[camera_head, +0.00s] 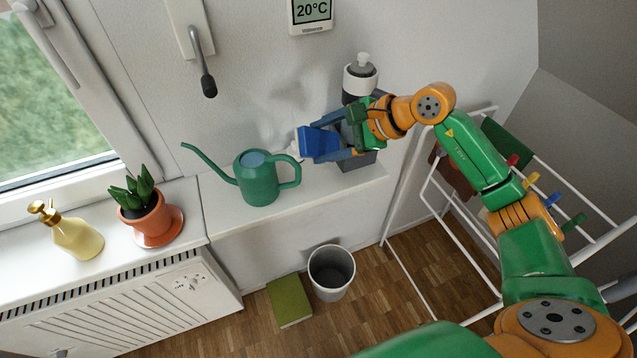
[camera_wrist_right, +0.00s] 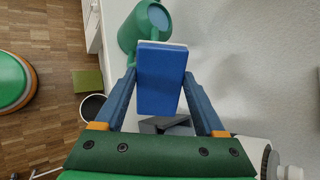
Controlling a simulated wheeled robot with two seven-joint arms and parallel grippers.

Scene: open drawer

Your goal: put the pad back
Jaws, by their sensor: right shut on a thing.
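A blue pad (camera_head: 318,145) with a pale layer along one edge is held above the white ledge. My right gripper (camera_wrist_right: 160,80) is shut on it, with one blue finger at each side of the pad in the wrist view. A grey open holder (camera_head: 360,163) stands on the ledge just behind and below the gripper. It also shows in the wrist view (camera_wrist_right: 165,127), partly hidden by the pad and gripper. The pad looks apart from the holder. My left gripper is not in view.
A green watering can (camera_head: 258,183) stands close left of the pad. A dark bottle with a white band (camera_head: 359,82) stands behind the gripper. A white drying rack (camera_head: 420,250) is at right. A bin (camera_head: 331,274) and green box (camera_head: 289,301) are on the floor.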

